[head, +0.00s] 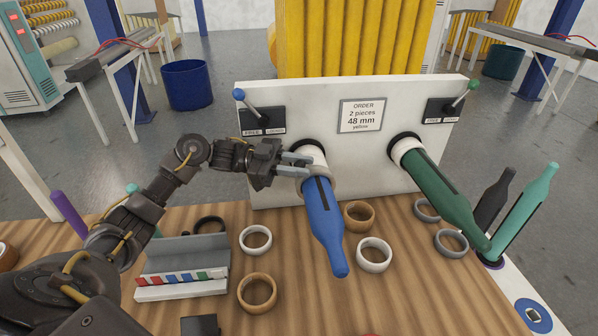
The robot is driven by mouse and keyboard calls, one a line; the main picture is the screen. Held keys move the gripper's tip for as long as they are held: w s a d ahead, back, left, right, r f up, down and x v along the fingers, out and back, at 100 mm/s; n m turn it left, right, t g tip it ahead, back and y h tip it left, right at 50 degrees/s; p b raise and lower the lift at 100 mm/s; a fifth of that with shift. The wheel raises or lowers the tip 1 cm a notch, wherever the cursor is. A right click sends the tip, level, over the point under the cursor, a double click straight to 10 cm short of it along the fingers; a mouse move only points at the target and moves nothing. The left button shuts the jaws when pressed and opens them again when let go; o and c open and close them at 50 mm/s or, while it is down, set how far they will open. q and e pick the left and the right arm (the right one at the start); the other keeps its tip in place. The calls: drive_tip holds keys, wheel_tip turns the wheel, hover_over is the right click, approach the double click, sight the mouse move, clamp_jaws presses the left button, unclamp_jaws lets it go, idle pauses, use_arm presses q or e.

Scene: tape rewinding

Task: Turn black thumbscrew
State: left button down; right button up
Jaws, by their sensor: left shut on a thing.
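A white panel (270,182) stands on the wooden table and carries two bottle-shaped spindles that point toward me, a blue one (325,228) and a dark green one (440,187). A pale collar (319,184) sits around the blue spindle near its black and white mount. My left gripper (297,163) reaches in from the left and is shut at the left side of this mount. The black thumbscrew is hidden between its fingers, and I cannot see how far it is turned. My right gripper is not in view.
Several loose rings lie on the table, including a white one (374,255) and a brown one (257,292). A grey tray (184,258) with coloured tabs stands at the left. Two levers (257,110) (459,101) and an order sign (362,116) are on the panel. Teal and black bottle shapes stand at the right.

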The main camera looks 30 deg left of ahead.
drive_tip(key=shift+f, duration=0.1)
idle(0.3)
use_arm(q)
drive_tip(key=c, duration=1.2)
unclamp_jaws()
drive_tip(key=shift+r, duration=0.25)
wheel_tip(320, 180, up, 2)
drive_tip(key=shift+r, duration=0.2)
drive_tip(key=s+d+r+b, duration=0.1)
drive_tip(key=s+d+r, duration=0.5)
drive_tip(key=s+r, duration=0.4)
drive_tip(key=shift+s+d+b, duration=0.15)
drive_tip(key=shift+s+b, duration=0.25)
drive_tip(key=shift+s, duration=0.85)
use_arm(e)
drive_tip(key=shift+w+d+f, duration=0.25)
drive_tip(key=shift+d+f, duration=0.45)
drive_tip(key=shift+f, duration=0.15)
